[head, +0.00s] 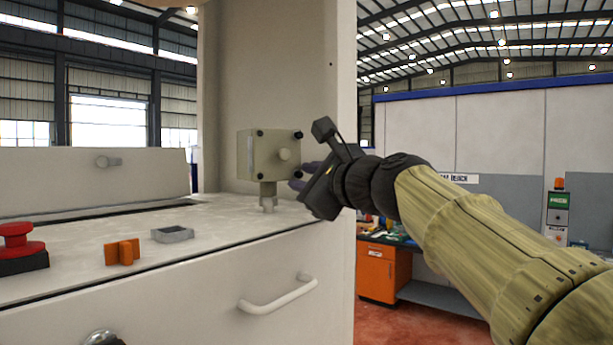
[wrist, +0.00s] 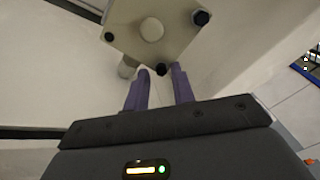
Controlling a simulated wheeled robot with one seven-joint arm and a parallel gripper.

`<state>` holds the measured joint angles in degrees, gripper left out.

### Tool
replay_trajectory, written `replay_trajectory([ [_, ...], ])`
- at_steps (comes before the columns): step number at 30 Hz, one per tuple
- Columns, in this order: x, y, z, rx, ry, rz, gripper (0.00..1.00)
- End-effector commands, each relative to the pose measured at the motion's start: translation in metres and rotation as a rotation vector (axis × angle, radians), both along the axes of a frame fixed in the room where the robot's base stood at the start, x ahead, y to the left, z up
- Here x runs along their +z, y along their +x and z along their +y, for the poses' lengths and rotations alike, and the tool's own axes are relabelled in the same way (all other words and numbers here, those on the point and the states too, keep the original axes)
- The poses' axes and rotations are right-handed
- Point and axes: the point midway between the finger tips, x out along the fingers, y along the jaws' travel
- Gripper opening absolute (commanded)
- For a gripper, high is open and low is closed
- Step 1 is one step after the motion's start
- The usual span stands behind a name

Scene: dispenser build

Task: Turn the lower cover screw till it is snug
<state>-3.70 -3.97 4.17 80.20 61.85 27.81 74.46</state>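A beige dispenser box (head: 250,155) stands on a short post, with a round knob at the middle of its cover and dark screws at the corners. The cover (wrist: 130,18) also shows in the wrist view. The lower cover screw (wrist: 160,70) is a dark head at the cover corner nearest my gripper. My gripper (wrist: 161,70) has its two purple fingers apart, one on each side of this screw, with a small gap showing.
Another dark screw (head: 298,135) sits at the cover's upper right corner. On the white worktop are a red button (head: 17,238), an orange part (head: 122,252) and a grey tray (head: 172,235). A tall beige column (head: 280,80) rises behind the box. A drawer handle (head: 278,297) juts out below.

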Motion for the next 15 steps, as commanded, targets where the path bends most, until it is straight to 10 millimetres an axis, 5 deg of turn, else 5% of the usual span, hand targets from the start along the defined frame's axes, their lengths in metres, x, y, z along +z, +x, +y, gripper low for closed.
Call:
replay_trajectory([
  [15, 0.001, -0.011, -0.008, -0.005, 0.000, -0.008, 0.34],
])
